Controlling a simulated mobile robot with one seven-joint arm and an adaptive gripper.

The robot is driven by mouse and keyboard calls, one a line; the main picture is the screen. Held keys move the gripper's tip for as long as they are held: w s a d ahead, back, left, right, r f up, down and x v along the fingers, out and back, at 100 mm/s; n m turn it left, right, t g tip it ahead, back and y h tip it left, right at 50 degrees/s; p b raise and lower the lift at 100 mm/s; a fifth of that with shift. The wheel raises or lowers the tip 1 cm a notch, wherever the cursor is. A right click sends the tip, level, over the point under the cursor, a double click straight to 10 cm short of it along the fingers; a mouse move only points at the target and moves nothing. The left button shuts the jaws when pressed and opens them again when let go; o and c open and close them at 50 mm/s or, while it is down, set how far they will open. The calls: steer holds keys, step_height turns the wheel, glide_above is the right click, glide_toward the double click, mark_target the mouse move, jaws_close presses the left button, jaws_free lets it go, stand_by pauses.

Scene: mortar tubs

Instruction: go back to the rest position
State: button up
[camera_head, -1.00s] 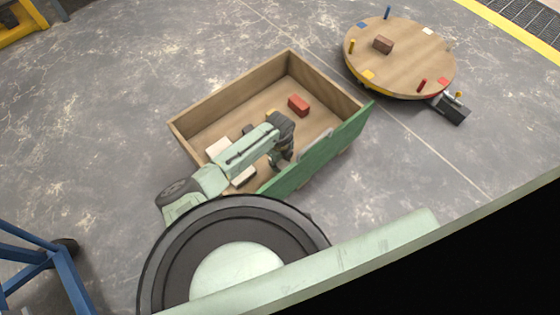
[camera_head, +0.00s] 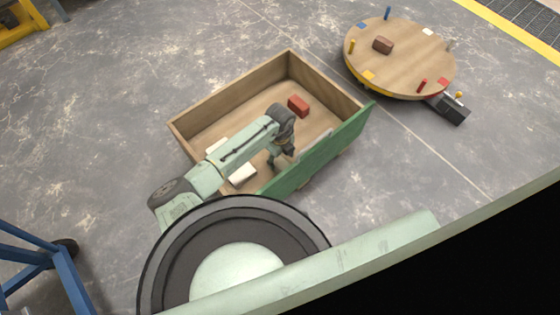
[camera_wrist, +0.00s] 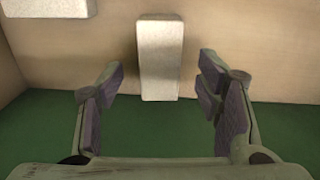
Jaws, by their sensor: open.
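My gripper (camera_head: 279,163) is over the wooden box with the green front panel, near that panel. In the wrist view my gripper (camera_wrist: 160,92) has its two fingers wide apart with nothing gripped. A pale block (camera_wrist: 160,58) lies on the box floor ahead of the fingertips, centred between them and apart from both. A second pale block (camera_wrist: 45,8) shows at the top left of the wrist view. My forearm hides part of the box floor.
The wooden box (camera_head: 228,87) has raised walls and a green front panel (camera_head: 320,153). A red block (camera_head: 298,106) lies inside. A round wooden turntable (camera_head: 405,62) with coloured pegs and a brown block (camera_head: 383,45) stands at upper right. A blue frame (camera_head: 70,280) is at lower left.

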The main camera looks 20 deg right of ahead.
step_height(320, 180, up, 8)
stand_by(0.4)
